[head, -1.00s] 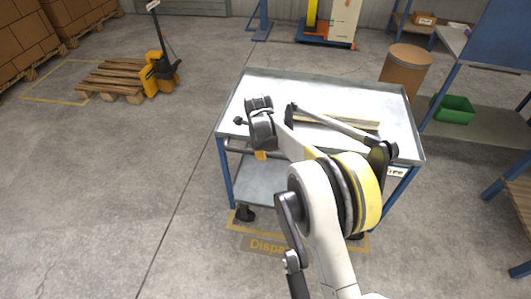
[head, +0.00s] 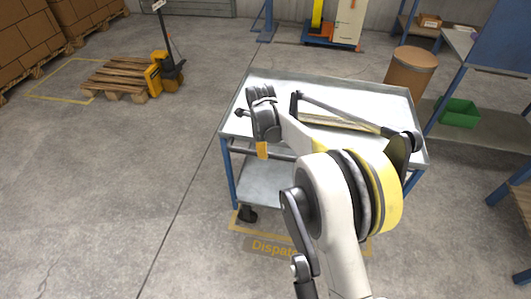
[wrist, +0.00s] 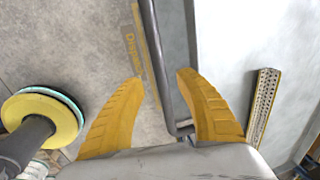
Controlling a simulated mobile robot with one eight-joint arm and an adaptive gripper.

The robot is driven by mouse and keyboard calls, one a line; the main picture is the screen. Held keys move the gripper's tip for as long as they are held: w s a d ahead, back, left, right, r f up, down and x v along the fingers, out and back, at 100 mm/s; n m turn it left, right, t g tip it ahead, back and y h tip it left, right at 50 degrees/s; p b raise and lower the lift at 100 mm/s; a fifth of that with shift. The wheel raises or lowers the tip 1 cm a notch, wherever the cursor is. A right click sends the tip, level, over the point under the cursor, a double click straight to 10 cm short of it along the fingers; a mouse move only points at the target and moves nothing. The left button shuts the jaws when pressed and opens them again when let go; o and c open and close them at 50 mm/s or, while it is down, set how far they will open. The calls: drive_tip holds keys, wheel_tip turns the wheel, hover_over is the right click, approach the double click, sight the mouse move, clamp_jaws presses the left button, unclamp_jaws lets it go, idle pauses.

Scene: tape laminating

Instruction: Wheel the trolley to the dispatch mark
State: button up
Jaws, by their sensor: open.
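The trolley (head: 385,103), with a grey top tray, lower shelf and blue legs, stands ahead of me in the head view. The yellow dispatch mark (head: 272,248) is a floor outline with lettering, showing at the trolley's near side. The near left wheel (head: 247,214) is at the outline's left part; the far part of the mark is hidden. My gripper (head: 262,149) is at the trolley's near handle bar (head: 283,155). In the wrist view the yellow fingers of my gripper (wrist: 160,79) are spread, with the handle bar (wrist: 160,60) between them in the picture. I cannot tell whether they touch it.
A pallet (head: 118,78) with a yellow pallet truck (head: 168,72) stands at the left. A brown drum (head: 410,68) and a shelf with a green bin (head: 459,112) stand to the right of the trolley. The floor left of the trolley is clear.

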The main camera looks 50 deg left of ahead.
wheel_tip(320, 180, up, 7)
drive_tip(key=s, duration=0.1)
drive_tip(key=shift+s+d+r, duration=0.15)
drive_tip(key=shift+d, duration=0.25)
